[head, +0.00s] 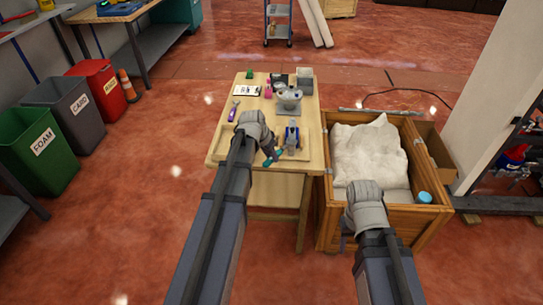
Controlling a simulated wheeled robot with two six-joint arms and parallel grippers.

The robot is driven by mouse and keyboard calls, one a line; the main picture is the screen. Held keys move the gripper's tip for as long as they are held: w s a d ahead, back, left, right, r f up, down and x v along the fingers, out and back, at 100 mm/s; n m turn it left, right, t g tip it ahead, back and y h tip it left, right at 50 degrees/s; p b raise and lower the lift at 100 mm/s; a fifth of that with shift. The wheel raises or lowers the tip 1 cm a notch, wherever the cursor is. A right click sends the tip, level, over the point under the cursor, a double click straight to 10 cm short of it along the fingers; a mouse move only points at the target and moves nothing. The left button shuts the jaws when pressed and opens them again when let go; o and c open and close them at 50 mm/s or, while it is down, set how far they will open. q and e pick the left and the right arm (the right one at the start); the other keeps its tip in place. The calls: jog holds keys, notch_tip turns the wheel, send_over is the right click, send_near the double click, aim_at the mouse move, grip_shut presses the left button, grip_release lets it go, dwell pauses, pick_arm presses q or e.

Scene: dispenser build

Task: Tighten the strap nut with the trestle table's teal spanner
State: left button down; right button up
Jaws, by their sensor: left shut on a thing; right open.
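The wooden trestle table (222,152) stands ahead, with a raised-edge tray area along its front. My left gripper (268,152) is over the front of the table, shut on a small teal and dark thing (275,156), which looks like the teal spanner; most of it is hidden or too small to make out. Just right of it stands a blue and grey device (292,136). A grey metal assembly (289,98) with round tops stands behind. I cannot make out the strap nut. My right gripper (345,238) is open and empty by the crate's front left corner.
A wooden crate (402,219) with white sheeting (368,150) and a blue-lidded thing (425,197) stands right of the table. A purple tool (233,111), a clipboard (247,90) and a green item (249,74) lie on the table. Bins (40,145) stand left; the floor between is clear.

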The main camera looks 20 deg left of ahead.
pick_arm(q)
jog(key=shift+w+a+m, duration=0.25)
jog(key=shift+a+m, duration=0.35)
dwell(0.7)
jog(key=shift+r, duration=0.1)
dwell(0.4)
notch_tip(320, 180, up, 4)
jog(key=p, duration=0.4)
dwell(0.3)
jog(key=shift+w, duration=0.1)
